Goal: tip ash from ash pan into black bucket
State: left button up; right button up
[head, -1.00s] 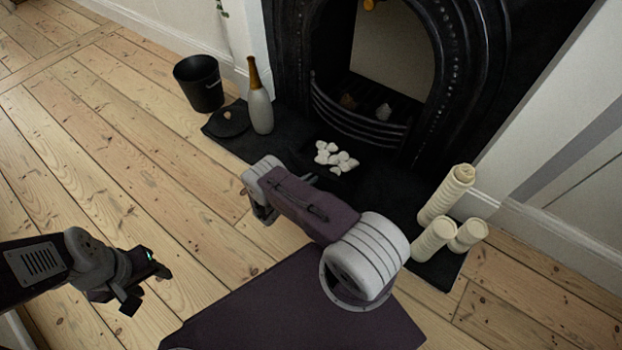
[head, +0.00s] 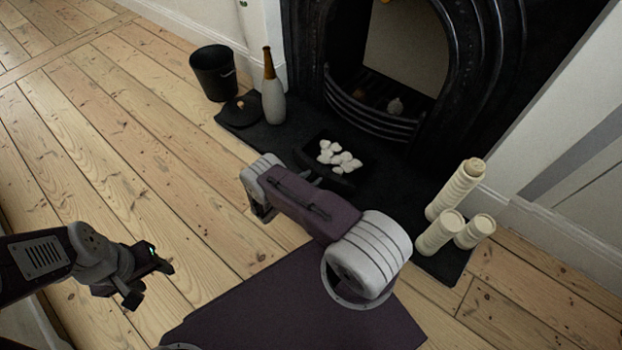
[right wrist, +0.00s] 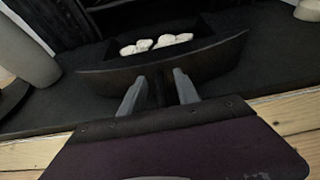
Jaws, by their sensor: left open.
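The dark ash pan (head: 325,173) holds several white lumps (head: 338,156) and sits in front of the fireplace, at or just above the hearth. The right wrist view shows its curved front (right wrist: 215,66) close ahead. My right gripper (right wrist: 159,92) has its two grey fingers on either side of the pan's dark handle, shut on it; in the head view my own arm hides this grip. The black bucket (head: 212,76) stands upright on the floorboards at the upper left. My left gripper (head: 150,281) is open and empty over the floor at lower left.
A grey bottle-shaped vase (head: 273,101) and a dark round dish (head: 241,109) stand on the hearth's left end, between pan and bucket. Cream candles (head: 440,232) stand at its right end. The cast-iron fireplace (head: 465,75) is behind. Floorboards at left are clear.

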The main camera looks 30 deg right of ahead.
jog(key=shift+s+a+r+p, duration=0.1)
jog(key=shift+a+r+p, duration=0.1)
jog(key=shift+p, duration=0.1)
jog(key=p+v, duration=0.4)
jog(key=v, duration=0.4)
jog(key=shift+a, duration=0.3)
